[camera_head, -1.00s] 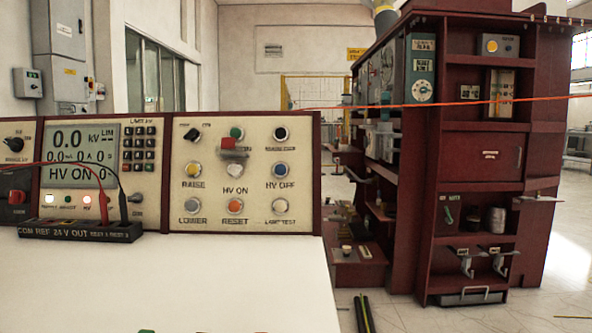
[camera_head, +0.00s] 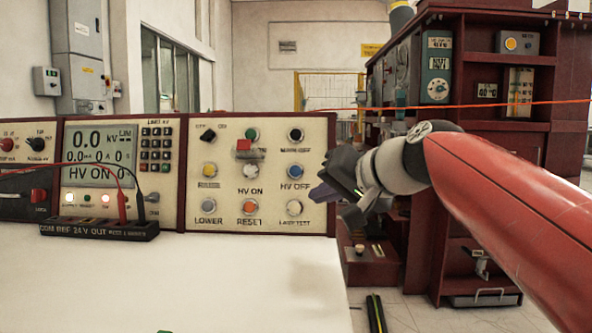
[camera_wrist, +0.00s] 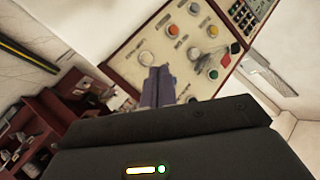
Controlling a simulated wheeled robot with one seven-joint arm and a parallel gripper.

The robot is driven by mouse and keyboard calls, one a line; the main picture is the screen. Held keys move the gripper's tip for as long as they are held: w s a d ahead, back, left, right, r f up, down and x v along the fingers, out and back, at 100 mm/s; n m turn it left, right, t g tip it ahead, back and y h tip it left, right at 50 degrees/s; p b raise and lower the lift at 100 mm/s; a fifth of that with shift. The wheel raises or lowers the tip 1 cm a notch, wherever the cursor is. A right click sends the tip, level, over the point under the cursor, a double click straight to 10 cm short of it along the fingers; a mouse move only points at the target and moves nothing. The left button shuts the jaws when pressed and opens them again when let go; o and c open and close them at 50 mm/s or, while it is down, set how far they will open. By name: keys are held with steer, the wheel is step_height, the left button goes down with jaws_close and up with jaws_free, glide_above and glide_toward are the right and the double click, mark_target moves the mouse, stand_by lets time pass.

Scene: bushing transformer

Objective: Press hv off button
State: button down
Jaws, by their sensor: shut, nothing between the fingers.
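The blue HV OFF button (camera_head: 295,171) is on the right side of the cream control panel, above its HV OFF label. My gripper (camera_head: 322,194) is shut and empty, at the panel's right edge, to the right of and slightly below the button in the head view. In the wrist view, its fingers (camera_wrist: 159,72) point toward the panel and cover the area where the blue button would be. I cannot tell the gap between the fingertips and the panel.
The white HV ON button (camera_head: 250,171) is left of the blue one, the lamp test button (camera_head: 294,208) below, and a black knob (camera_head: 296,134) above. A red raised cover (camera_head: 243,145) is upper left. The display (camera_head: 92,155) reads HV ON. The white desktop (camera_head: 200,280) is mostly clear.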

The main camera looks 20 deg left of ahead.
mark_target(295, 171)
steer(key=w+a+r+y, duration=0.1)
steer(key=a+r+y, duration=0.1)
steer(key=a+r, duration=0.2)
steer(key=shift+a+r+n, duration=0.15)
steer(key=shift+a+n, duration=0.15)
steer(key=shift+a, duration=0.15)
steer(key=shift+w, duration=0.15)
steer(key=w+a+f+p, duration=0.2)
steer(key=w+p, duration=0.1)
steer(key=w, duration=0.5)
steer(key=shift+w, duration=0.15)
stand_by(1.6)
steer(key=shift+w+f, duration=0.1)
steer(key=shift+w, duration=0.2)
steer(key=shift+w+a+f+p, duration=0.15)
steer(key=shift+w+p, duration=0.25)
steer(key=shift+w, duration=0.05)
stand_by(0.7)
steer(key=shift+s, duration=0.1)
steer(key=shift+s+d+r+b, duration=0.2)
steer(key=shift+s+b, duration=0.2)
steer(key=shift+s, duration=0.35)
